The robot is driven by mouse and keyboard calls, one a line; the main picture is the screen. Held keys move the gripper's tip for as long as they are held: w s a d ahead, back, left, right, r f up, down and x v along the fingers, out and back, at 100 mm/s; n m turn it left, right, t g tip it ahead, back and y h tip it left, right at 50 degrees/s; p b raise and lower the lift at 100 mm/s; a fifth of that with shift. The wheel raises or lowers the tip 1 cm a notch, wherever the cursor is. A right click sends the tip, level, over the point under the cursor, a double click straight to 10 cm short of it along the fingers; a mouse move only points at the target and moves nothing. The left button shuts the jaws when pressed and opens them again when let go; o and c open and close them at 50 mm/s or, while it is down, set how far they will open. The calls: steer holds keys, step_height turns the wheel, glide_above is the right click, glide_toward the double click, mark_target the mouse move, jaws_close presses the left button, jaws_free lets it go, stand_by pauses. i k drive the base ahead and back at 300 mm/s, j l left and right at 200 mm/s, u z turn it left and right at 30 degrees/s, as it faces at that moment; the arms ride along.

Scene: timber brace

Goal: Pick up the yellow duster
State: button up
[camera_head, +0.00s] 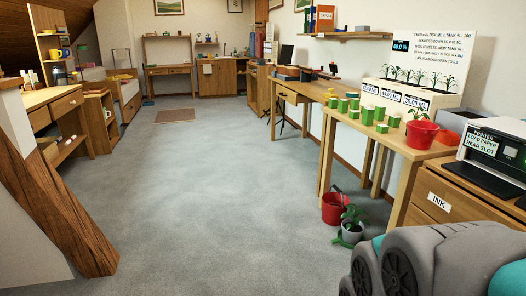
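I cannot pick out the yellow duster for certain. A small flat yellow patch (123,76) shows on the bench-like piece at the back left, too small to tell whether it is cloth. My gripper is not in view; only grey and teal parts of my own body show at the bottom right.
Grey carpet (200,200) is open through the middle. A slanted timber brace (75,215) stands at the near left. A printer (490,155) sits at the right.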

mark_target(331, 93)
steer(key=i+z, duration=0.15)
steer(key=i, duration=0.4)
steer(key=i+j+z, duration=0.2)
steer(key=i, duration=0.35)
steer(key=i+j+z, duration=0.15)
steer(key=i, duration=0.4)
steer(key=i+j+z, duration=0.35)
steer(key=i+j, duration=0.15)
steer(key=i+j+z, duration=0.3)
steer(key=i+j, duration=0.3)
steer(key=j, duration=0.05)
